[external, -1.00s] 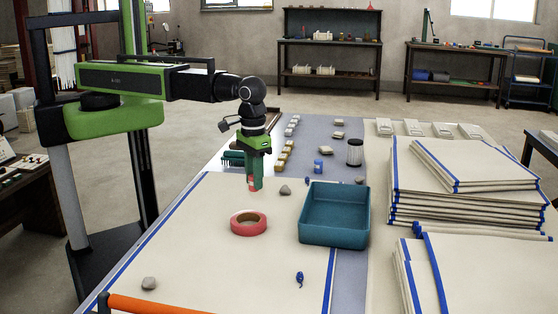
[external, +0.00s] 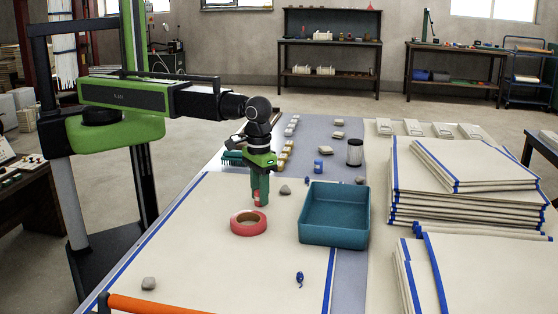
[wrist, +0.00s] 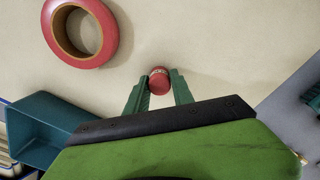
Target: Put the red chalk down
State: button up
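The red chalk (wrist: 159,80) is a short red cylinder with a pale band. In the wrist view it sits between the two green fingertips of my gripper (wrist: 159,90), which is shut on it. In the external view my gripper (external: 259,193) points straight down over the pale cloth (external: 190,245), with the red chalk (external: 257,199) partly hidden between the fingers. The chalk is low, at or just above the cloth; I cannot tell whether it touches.
A red tape roll (external: 248,223) lies close in front of my gripper. A teal bin (external: 335,238) stands to the right. Grey stones (external: 285,190) and a small blue object (external: 299,279) lie around. Folded cloth stacks (external: 470,190) are at the right. The cloth's left front is mostly clear.

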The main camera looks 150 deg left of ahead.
jog(key=o, duration=0.3)
jog(key=shift+o, duration=0.2)
notch_tip(320, 180, up, 12)
jog(key=p, duration=1.2)
jog(key=shift+r, duration=0.2)
jog(key=s+d+m, duration=0.2)
jog(key=d+m, duration=0.7)
jog(key=d, duration=0.6)
jog(key=s+d+m, duration=0.3)
jog(key=d+m, duration=0.6)
jog(key=d, duration=0.6)
jog(key=shift+s+d, duration=0.25)
jog(key=shift+d, duration=0.1)
